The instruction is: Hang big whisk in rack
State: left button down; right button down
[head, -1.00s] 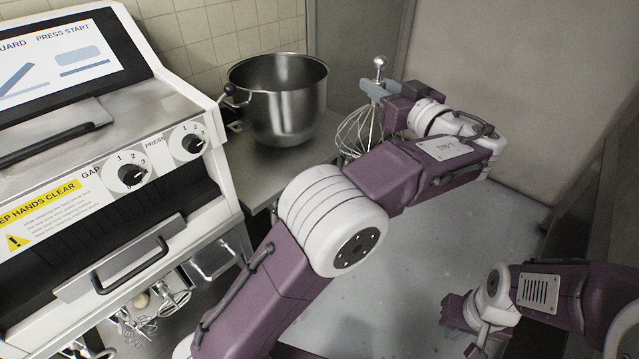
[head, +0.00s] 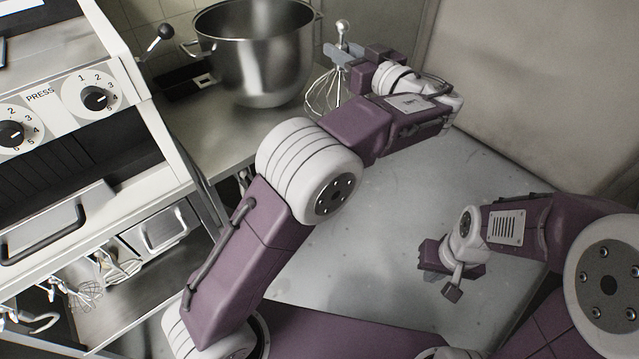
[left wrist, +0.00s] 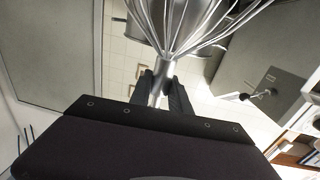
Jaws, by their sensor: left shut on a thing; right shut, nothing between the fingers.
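The big whisk shows in the head view with its wire balloon (head: 325,94) hanging down and its ball-ended handle (head: 343,30) up. My left gripper (head: 342,54) is shut on its handle and holds it upright beside the steel bowl. In the left wrist view the fingers (left wrist: 163,90) close on the shaft, and the wires (left wrist: 205,25) spread out beyond them. A rack area (head: 62,274) with several hanging whisks and hooks is at lower left in the head view, partly hidden under the machine. My right gripper (head: 452,291) is shut and empty, low over the floor.
A large steel mixing bowl (head: 257,60) stands on the steel counter (head: 222,140) just left of the held whisk. A white machine (head: 120,150) with knobs and handles fills the left side. The grey floor (head: 400,215) between my arms is clear.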

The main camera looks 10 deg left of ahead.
pick_arm(q)
jog(key=w+a+f+n+g+y+b, duration=0.1)
jog(key=a+f+b, duration=0.1)
jog(key=f+b, duration=1.45)
jog(key=a+f+b, duration=0.3)
jog(key=f+b, duration=0.6)
jog(key=f, duration=1.5)
jog(key=p+x, duration=0.1)
jog(key=x, duration=0.6)
jog(key=shift+w, duration=0.15)
jog(key=shift+b, duration=1.35)
jog(key=shift+a, duration=0.1)
jog(key=shift+b+x, duration=0.55)
jog(key=shift+x, duration=0.55)
jog(key=shift+w+a, duration=0.1)
jog(key=shift+a, duration=0.05)
